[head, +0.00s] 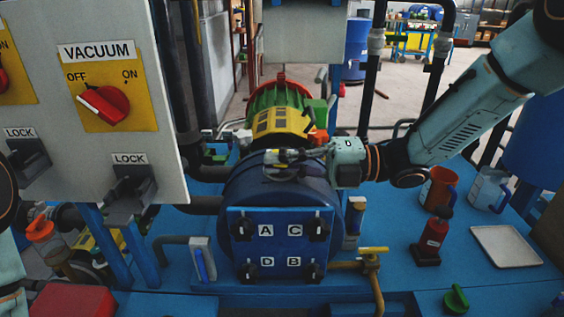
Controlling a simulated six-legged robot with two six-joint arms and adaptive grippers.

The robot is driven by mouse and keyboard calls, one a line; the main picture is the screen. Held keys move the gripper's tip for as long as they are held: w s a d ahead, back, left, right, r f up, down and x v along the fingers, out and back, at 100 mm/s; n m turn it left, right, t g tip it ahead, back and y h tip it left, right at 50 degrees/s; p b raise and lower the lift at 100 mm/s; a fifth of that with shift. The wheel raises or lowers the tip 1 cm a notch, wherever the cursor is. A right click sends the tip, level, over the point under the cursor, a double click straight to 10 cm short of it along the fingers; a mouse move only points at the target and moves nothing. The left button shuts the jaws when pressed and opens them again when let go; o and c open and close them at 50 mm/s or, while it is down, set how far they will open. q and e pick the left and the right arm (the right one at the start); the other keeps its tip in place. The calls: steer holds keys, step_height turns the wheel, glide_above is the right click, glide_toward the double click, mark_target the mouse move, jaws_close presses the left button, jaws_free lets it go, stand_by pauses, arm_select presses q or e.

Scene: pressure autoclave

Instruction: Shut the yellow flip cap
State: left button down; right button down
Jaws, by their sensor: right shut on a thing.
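A yellow slotted piece (283,122), which looks like the yellow flip cap, sits above the blue round vessel (240,200), in front of a green ribbed body. It is tilted, and I cannot tell how far open it is. My right gripper (275,157) reaches in from the right, its fingers pointing left across the top of the vessel. The fingers are closed at the lower edge of the yellow piece, and they hide the contact. My left gripper is not in view; only parts of my left arm show at the left edge.
A grey panel with a red VACUUM knob (103,103) and LOCK levers stands close on the left. Right of the vessel are a brass tap (372,262), a red bottle (433,236), an orange jug (438,188), a clear jug (488,188) and a pale tray (506,246).

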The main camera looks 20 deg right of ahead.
steer(key=c, duration=1.5)
jaws_free()
steer(key=shift+a, duration=0.15)
steer(key=shift+v, duration=4.05)
steer(key=shift+r, duration=0.15)
steer(key=shift+s, duration=0.1)
